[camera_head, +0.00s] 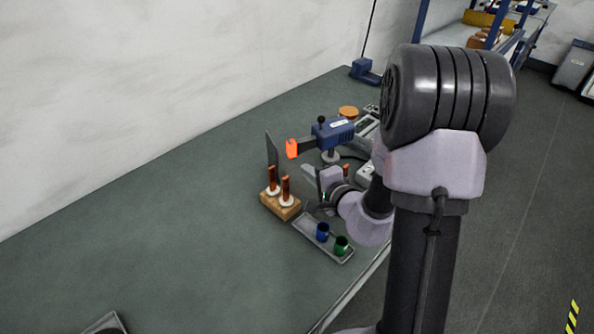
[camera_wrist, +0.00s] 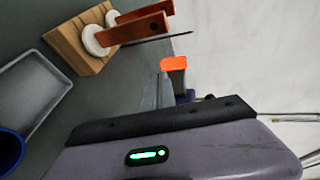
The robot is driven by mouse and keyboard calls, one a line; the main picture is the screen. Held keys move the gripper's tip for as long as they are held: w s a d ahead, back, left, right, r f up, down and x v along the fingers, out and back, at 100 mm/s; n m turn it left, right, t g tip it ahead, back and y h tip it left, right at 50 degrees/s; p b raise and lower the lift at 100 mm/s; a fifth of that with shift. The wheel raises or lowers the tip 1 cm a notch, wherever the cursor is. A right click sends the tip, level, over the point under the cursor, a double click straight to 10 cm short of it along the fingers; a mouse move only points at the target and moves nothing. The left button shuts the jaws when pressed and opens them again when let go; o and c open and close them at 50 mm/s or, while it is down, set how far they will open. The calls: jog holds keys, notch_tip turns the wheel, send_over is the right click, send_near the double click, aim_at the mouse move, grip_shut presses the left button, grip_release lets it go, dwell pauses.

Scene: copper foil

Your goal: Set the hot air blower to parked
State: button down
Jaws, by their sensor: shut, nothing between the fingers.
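The hot air blower (camera_head: 337,132) is a blue body with a black knob on top, on a stand on the bench. Its orange nozzle (camera_head: 292,148) points left towards an upright grey plate (camera_head: 271,150). My gripper (camera_head: 306,184) is shut and empty, in front of the blower and right of the wooden block, apart from the blower's nozzle. In the wrist view the orange nozzle (camera_wrist: 174,64) shows beyond my gripper, whose housing hides most of the blower. My arm covers part of the area right of the blower in the head view.
A wooden block (camera_head: 288,212) holds copper-coloured pieces with white collars. A grey tray (camera_head: 308,230) holds a blue cup (camera_head: 322,232) and a green cup (camera_head: 341,245). An orange-brown disc (camera_head: 348,112) is behind the blower. The left of the bench (camera_head: 150,220) is largely clear.

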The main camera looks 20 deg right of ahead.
aim_at(292, 155)
jog(key=x, duration=0.3)
jog(key=r+x, duration=0.1)
jog(key=x, duration=0.2)
jog(key=shift+w+r+b, duration=0.15)
jog(key=shift+w+b, duration=0.25)
